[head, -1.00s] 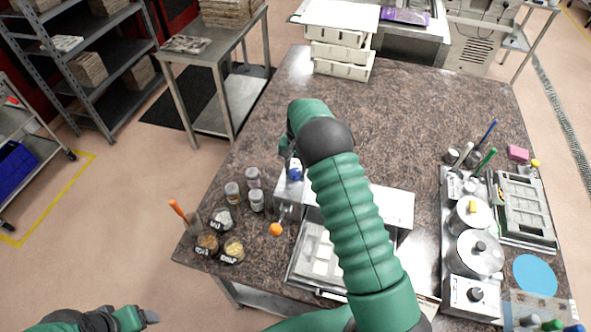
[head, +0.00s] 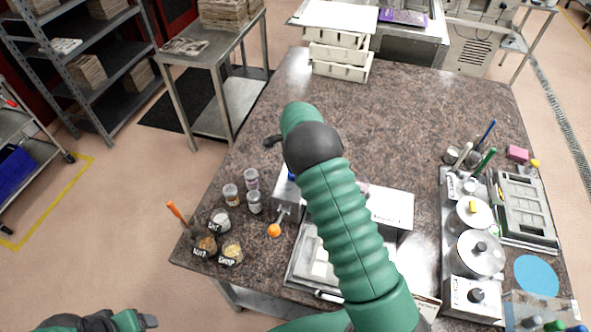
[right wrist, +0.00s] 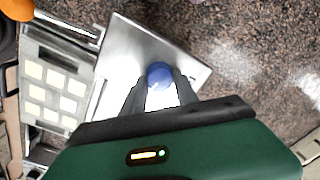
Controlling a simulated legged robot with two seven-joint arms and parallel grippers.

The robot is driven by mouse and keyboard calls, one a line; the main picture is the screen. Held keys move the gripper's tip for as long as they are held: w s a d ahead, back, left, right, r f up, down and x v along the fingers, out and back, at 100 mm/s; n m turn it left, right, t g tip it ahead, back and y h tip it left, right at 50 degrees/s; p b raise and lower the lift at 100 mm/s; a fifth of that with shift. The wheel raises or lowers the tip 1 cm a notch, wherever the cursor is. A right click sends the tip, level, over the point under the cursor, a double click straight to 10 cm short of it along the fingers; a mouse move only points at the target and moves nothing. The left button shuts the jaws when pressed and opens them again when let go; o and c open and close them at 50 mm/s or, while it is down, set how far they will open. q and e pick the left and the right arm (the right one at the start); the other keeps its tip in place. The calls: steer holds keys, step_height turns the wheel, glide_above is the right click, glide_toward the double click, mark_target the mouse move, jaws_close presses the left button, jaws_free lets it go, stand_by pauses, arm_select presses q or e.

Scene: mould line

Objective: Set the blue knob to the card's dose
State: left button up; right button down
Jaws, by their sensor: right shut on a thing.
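The blue knob (right wrist: 160,74) sits on a bright metal housing (right wrist: 118,48) in the right wrist view. My right gripper (right wrist: 160,84) has its two dark fingers on either side of the knob, shut on it. In the head view only a sliver of the blue knob (head: 291,177) shows beside my green right arm, which hides most of the housing (head: 284,200) and the fingertips. My left gripper (head: 148,321) is at the lower left, away from the table; its jaw state is unclear. I cannot make out a readable dose card.
An orange ball-ended lever (head: 274,230) stands by the housing. A mould tray (right wrist: 50,88) with pale squares lies alongside. Jars (head: 231,194) and labelled bowls (head: 230,251) stand left; lidded pots (head: 480,252) stand right. The table's back middle is clear.

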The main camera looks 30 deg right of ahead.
steer(key=shift+w+a+r+m, duration=0.1)
steer(key=shift+w+r+m, duration=0.05)
steer(key=shift+m, duration=0.6)
steer(key=shift+w+a+r+m, duration=0.1)
steer(key=shift+m, duration=0.65)
steer(key=c, duration=1.1)
jaws_free()
steer(key=shift+o, duration=0.8)
steer(key=shift+a+f, duration=0.1)
step_height(320, 180, up, 6)
steer(key=shift+s+f+b, duration=0.15)
steer(key=shift+f+b, duration=0.05)
steer(key=shift+b, duration=0.8)
step_height(320, 180, up, 11)
steer(key=b, duration=0.1)
steer(key=shift+s+a, duration=0.2)
